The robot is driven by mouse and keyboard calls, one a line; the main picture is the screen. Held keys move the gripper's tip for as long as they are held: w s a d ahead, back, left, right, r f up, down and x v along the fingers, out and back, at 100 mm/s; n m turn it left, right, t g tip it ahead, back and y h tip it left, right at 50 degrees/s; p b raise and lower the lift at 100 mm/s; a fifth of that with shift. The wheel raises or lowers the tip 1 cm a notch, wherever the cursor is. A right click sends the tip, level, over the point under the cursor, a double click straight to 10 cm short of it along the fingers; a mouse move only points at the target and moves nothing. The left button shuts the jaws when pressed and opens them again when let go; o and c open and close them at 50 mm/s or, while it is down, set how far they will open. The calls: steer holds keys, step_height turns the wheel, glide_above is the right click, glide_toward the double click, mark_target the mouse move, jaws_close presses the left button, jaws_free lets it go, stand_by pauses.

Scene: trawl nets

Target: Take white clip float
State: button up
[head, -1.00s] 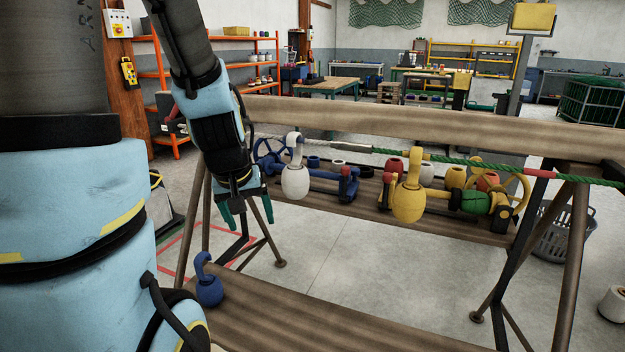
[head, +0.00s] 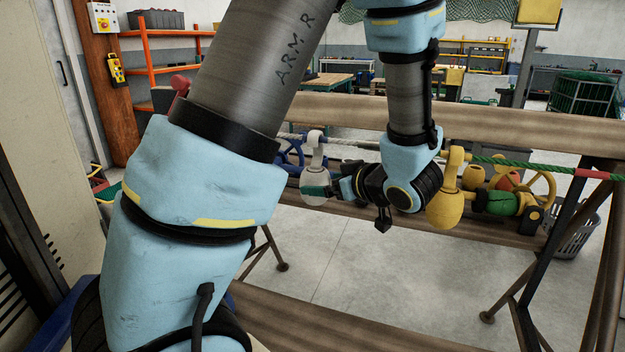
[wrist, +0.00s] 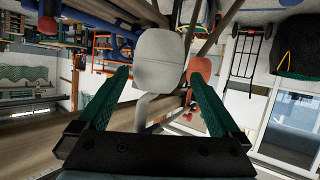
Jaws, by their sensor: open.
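The white clip float (head: 314,164) hangs by its hook from the rope (head: 349,143), left of my arm in the head view. My gripper (head: 319,190) has come in from the right, and a green finger overlaps the float's round body. In the wrist view the float (wrist: 158,62) appears upside down, its hook pointing down the picture. The open green fingers of my gripper (wrist: 160,76) stand on either side of it, with gaps visible. My arm hides part of the rope and rack behind.
A yellow clip float (head: 445,207) hangs on the rope just right of my wrist. A thick wooden beam (head: 510,127) runs behind the rope. A grey basket (head: 575,235) stands right.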

steer(key=p+x, duration=0.1)
steer(key=x, duration=0.7)
steer(key=shift+w+d+f, duration=0.1)
steer(key=shift+f, duration=0.15)
steer(key=c, duration=1.1)
